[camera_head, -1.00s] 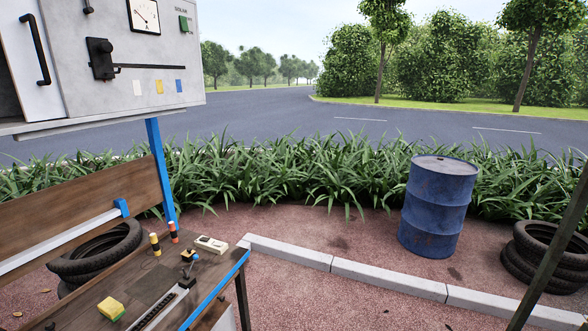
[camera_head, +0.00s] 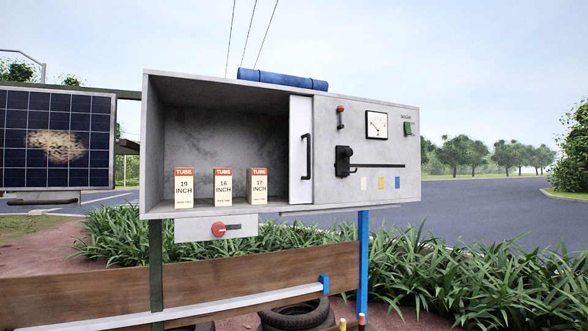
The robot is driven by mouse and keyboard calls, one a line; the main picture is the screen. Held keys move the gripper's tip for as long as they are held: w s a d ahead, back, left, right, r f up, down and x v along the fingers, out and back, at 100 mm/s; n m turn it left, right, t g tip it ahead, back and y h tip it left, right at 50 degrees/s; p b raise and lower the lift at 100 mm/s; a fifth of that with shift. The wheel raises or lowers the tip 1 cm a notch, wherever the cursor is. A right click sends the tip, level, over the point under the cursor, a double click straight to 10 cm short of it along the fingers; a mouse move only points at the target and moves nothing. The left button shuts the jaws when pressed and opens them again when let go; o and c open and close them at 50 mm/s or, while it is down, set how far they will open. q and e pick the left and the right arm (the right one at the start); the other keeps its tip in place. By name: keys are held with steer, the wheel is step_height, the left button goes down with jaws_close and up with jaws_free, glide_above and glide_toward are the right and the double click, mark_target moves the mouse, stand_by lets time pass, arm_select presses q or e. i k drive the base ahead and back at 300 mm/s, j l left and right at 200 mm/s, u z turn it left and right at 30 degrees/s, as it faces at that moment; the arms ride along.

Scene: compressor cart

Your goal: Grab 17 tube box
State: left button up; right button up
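The box marked "TUBE 17 INCH" (camera_head: 257,187) stands upright in the open grey metal cabinet (camera_head: 228,93). It is cream with a red top band and is the rightmost of three similar boxes. The 16 inch box (camera_head: 223,187) stands just left of it, and the 19 inch box (camera_head: 184,188) stands at the left. Small gaps separate them. Neither of my grippers is in view.
A sliding door (camera_head: 301,150) with a black handle is right of the opening. A red rotary switch (camera_head: 218,230) hangs below the cabinet. A wooden backboard (camera_head: 100,292), a tire (camera_head: 295,316) and a solar panel (camera_head: 55,140) are nearby.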

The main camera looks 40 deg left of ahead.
mark_target(256, 178)
steer(key=u, duration=1.45)
